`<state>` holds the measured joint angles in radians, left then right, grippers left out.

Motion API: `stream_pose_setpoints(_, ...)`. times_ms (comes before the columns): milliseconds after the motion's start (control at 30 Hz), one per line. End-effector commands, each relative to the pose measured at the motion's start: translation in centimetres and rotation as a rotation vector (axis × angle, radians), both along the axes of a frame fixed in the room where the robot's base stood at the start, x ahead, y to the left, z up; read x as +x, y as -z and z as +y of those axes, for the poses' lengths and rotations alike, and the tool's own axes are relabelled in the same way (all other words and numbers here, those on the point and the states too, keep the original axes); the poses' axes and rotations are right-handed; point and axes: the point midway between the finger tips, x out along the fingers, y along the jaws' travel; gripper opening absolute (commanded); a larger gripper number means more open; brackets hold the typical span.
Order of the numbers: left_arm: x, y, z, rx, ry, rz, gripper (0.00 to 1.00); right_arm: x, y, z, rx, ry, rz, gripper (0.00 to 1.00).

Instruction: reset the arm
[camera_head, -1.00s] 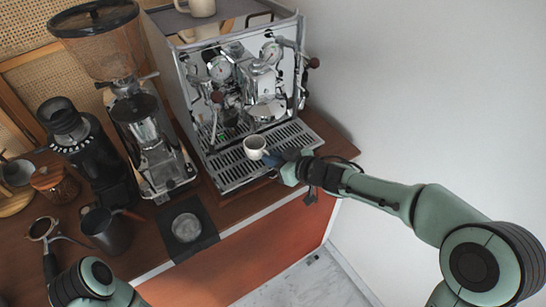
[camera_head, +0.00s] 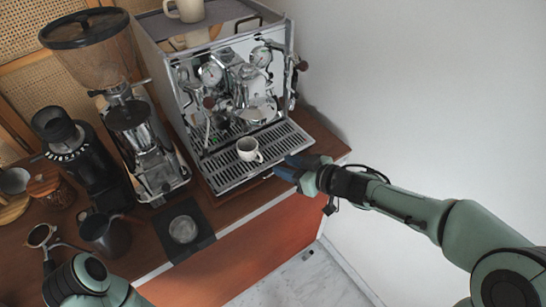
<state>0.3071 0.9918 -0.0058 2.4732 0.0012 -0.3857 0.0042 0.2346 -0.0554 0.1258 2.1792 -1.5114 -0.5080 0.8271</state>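My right gripper (camera_head: 289,168) is at the front edge of the espresso machine's drip tray (camera_head: 226,180). Its blue fingertips look parted, with nothing seen between them. A white cup (camera_head: 248,150) stands upright on the drip tray, to the left of the gripper and apart from it. My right arm (camera_head: 420,211) comes in from the lower right. My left arm (camera_head: 85,281) shows at the bottom left; its gripper is not in view.
The espresso machine (camera_head: 185,95) stands on the wooden counter. A hopper grinder (camera_head: 130,130) and a black grinder (camera_head: 85,150) stand left of it. A portafilter (camera_head: 42,236), a dark pitcher (camera_head: 103,233) and a black mat (camera_head: 208,238) lie in front. The right wall (camera_head: 430,90) is bare.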

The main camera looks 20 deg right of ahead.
Motion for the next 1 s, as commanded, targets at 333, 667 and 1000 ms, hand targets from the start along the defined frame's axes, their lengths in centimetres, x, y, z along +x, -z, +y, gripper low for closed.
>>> stream_pose_setpoints(333,1.2,-1.8,0.0,0.001,-0.001,-0.014,0.43,-3.6,-2.0,-2.5,0.000,0.000,-0.001,0.38)
stream_pose_setpoints(667,1.2,-1.8,0.0,0.000,0.000,-0.013,0.43,-3.9,-1.9,-2.6,0.000,-0.001,0.000,0.38)
stream_pose_setpoints(1000,1.2,-1.8,0.0,0.000,0.000,-0.013,0.43,-2.3,7.4,-2.0,0.136,0.116,0.202,0.38)
